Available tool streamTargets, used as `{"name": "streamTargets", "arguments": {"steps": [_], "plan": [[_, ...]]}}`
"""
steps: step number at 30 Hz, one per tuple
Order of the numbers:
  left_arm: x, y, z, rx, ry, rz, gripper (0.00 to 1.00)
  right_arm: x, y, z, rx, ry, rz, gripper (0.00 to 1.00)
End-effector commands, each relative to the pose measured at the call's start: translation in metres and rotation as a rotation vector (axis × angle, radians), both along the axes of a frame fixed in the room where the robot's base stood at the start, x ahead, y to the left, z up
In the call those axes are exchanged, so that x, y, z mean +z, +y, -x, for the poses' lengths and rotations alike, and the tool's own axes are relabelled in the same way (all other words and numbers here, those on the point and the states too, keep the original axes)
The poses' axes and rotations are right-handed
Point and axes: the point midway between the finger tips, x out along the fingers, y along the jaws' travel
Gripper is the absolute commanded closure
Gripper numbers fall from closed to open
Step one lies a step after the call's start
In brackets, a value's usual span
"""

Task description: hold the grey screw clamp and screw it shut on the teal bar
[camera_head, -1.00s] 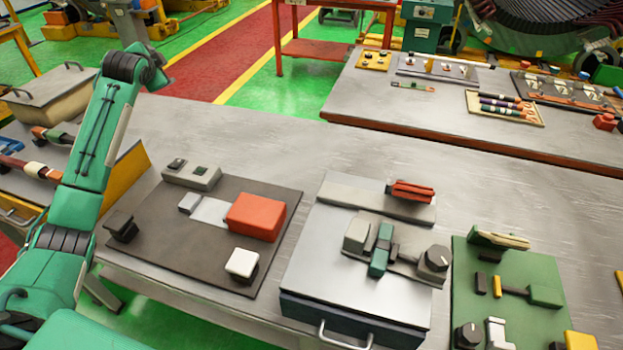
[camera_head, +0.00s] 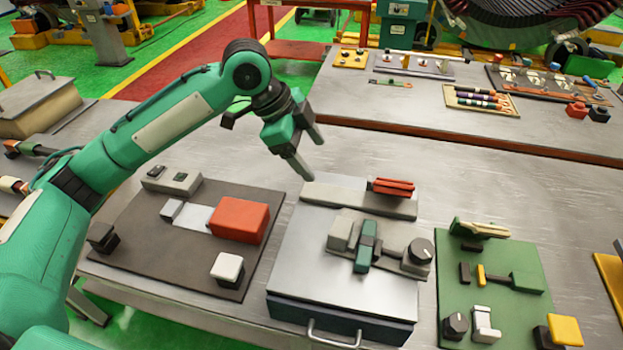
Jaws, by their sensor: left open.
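The grey screw clamp (camera_head: 340,234) sits on the pale metal plate (camera_head: 300,265) in the middle of the table, with a dark round knob (camera_head: 420,250) at its right end. The teal bar (camera_head: 367,240) lies across the clamp, between its grey block and the knob side. My left gripper (camera_head: 310,155) is open and empty, in the air above and behind the plate, its fingers pointing down and to the right. It is apart from the clamp and the bar. My right gripper is not in view.
Red strips (camera_head: 391,187) lie on a grey block behind the clamp. A dark board (camera_head: 140,225) with an orange block (camera_head: 238,219) is at the left. A green board (camera_head: 505,262) with small tools is at the right. Bare table (camera_head: 480,195) shows behind the boards.

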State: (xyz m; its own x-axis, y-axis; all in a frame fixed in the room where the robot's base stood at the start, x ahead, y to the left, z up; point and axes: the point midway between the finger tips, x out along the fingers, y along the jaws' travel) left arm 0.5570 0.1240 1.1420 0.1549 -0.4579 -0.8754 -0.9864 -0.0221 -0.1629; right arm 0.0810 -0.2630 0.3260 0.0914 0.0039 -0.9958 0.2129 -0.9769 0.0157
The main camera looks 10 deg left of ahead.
Motion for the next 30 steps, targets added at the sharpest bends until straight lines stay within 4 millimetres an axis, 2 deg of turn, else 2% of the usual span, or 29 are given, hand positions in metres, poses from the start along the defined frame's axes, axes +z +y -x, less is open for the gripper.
{"name": "streamTargets", "arguments": {"steps": [1,3,6,9,14,24,30], "plan": [[-0.003,-0.008,0.017,-0.041,0.039,-0.024,0.27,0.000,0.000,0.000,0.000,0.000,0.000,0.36],[-0.009,-0.013,0.036,-0.085,0.089,-0.055,0.27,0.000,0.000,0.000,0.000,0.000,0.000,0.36],[-0.013,-0.017,0.053,-0.122,0.136,-0.083,0.27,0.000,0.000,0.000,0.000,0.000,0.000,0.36],[-0.018,-0.020,0.061,-0.139,0.159,-0.095,0.27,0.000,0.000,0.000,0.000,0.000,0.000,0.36],[-0.033,-0.026,0.063,-0.142,0.163,-0.097,0.27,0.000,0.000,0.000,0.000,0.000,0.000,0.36],[-0.092,-0.050,0.066,-0.141,0.163,-0.096,0.27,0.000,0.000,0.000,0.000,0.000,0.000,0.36],[-0.116,-0.061,0.067,-0.140,0.161,-0.095,0.27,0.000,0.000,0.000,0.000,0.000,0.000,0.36]]}}
